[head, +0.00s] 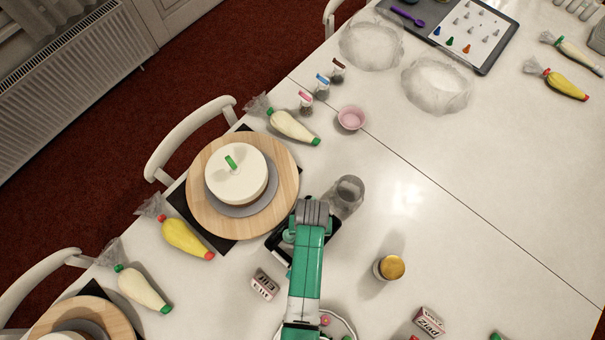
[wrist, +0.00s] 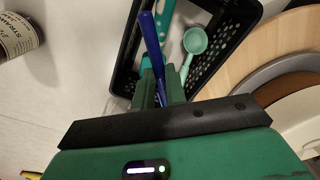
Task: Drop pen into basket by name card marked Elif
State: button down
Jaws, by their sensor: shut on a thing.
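The blue pen (wrist: 152,42) shows in the wrist view, held upright-to-tilted between the fingers of my gripper (wrist: 160,92), which is shut on it. The black basket (wrist: 226,62) lies behind and below the pen in that view; the pen overlaps its left part. In the head view my gripper (head: 308,214) is over the black basket (head: 276,246), and my arm hides most of it; the pen cannot be made out there. The name card marked Elif (head: 265,284) lies just below-left of that basket, its lettering upside down.
A mint spoon (wrist: 194,42) and a teal item lie in the basket. A cake (head: 236,174) on a wooden turntable (head: 208,212) stands close left. A clear glass (head: 348,192) and a gold-lidded jar (head: 389,268) stand to the right. A Ziad card (head: 429,322) is lower right.

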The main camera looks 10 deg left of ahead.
jog(key=shift+r, duration=0.1)
jog(key=c, duration=1.3)
grip_release()
jog(key=shift+c, duration=0.2)
notch_tip(320, 180, up, 8)
jog(key=shift+f+p, duration=0.1)
jog(key=shift+p, duration=0.45)
jog(key=w+r+t+p, duration=0.2)
jog(key=w+r+t, duration=0.3)
jog(key=w+r, duration=0.75)
jog(key=w+r+t+p, duration=0.1)
jog(key=w+r+t, duration=0.25)
jog(key=r, duration=1.15)
jog(key=w+r+t+p, duration=0.25)
jog(key=r+t, duration=0.25)
jog(key=r, duration=1.1)
jog(key=s+r+t, duration=0.2)
jog(key=r+t, duration=0.1)
jog(key=r, duration=0.8)
jog(key=s+r+t, duration=0.3)
jog(key=r, duration=0.8)
jog(key=s+r+t+p, duration=0.1)
jog(key=s+r+t, duration=0.1)
jog(key=s+r, duration=0.3)
jog(key=s+r+t+p, duration=0.1)
jog(key=s+r+t, duration=0.2)
jog(key=r, duration=0.7)
jog(key=shift+s+a+r+m, duration=0.15)
jog(key=shift+s+m, duration=0.15)
jog(key=shift+s, duration=0.7)
